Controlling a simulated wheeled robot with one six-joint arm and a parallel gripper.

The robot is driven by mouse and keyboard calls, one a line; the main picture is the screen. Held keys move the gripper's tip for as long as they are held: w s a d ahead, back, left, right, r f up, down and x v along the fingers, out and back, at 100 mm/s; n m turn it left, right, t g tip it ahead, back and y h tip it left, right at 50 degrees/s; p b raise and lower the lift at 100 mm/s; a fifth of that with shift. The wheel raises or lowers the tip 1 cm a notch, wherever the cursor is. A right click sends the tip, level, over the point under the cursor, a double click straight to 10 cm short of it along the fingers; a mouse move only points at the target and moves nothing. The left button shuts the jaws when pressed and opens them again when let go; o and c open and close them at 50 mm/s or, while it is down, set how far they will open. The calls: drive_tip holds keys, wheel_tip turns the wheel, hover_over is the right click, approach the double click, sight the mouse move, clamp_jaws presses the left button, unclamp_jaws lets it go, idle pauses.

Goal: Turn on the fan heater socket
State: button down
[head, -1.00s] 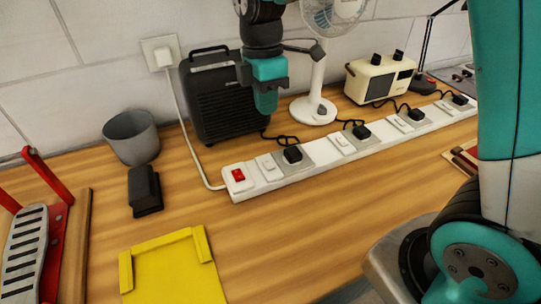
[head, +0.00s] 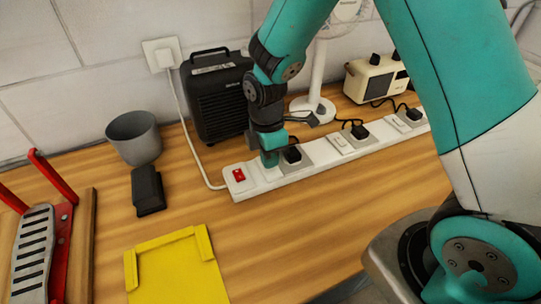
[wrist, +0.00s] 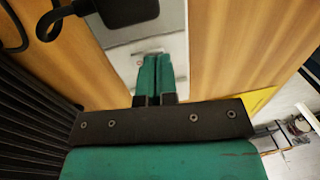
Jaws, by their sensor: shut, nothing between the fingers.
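The white power strip (head: 325,160) runs across the bench, with a red switch (head: 239,175) at its left end. The black box with a grille (head: 215,100), apparently the fan heater, stands behind that end. The nearest black plug (head: 292,155) sits in the first socket. My gripper (head: 269,161) is shut and empty, pointing down at the strip between the red switch and this plug. It hides the first white rocker switch in the head view. In the wrist view my closed fingertips (wrist: 155,58) are over a small switch on the strip (wrist: 155,22); contact cannot be told.
A white fan (head: 313,105) and a cream radio (head: 375,80) stand behind the strip. A grey cup (head: 134,138), a black block (head: 147,190), a yellow tray (head: 130,268) and a red-handled rack (head: 62,245) are at left.

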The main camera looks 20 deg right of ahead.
drive_tip(key=shift+f, duration=0.15)
drive_tip(key=shift+s+f, duration=0.15)
drive_tip(key=shift+f, duration=0.1)
idle(0.4)
drive_tip(key=shift+w+r, duration=0.2)
drive_tip(key=shift+w, duration=0.65)
